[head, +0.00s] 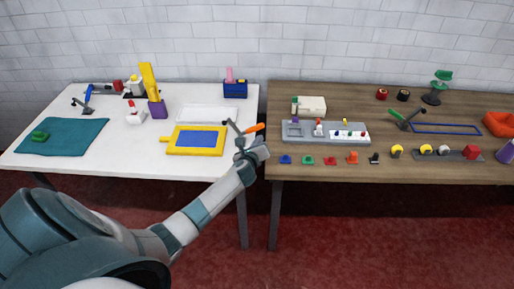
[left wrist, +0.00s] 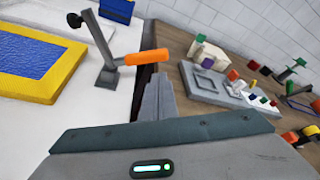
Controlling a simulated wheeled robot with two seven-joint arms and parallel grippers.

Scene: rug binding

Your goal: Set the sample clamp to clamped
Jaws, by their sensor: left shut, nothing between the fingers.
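A toggle clamp with an orange handle (head: 253,128) stands at the right edge of the white table. It also shows in the left wrist view (left wrist: 148,57). Its grey bar (left wrist: 97,37) slants up and away from the base to a black tip, and the handle sticks out to the right, about level. I cannot tell from its look alone whether this is the sample clamp. My left gripper (head: 254,143) is shut and empty, close to the handle; its fingers (left wrist: 158,85) point up just below the handle in the left wrist view. Contact cannot be told. My right gripper is not in view.
A yellow frame with a blue panel (head: 225,142) lies left of the clamp. Another clamp with a blue handle (head: 88,93) stands at the back left, and a green-handled one (head: 397,115) on the wooden table (head: 300,174). A gap separates the tables. A grey tray (head: 297,138) lies beyond it.

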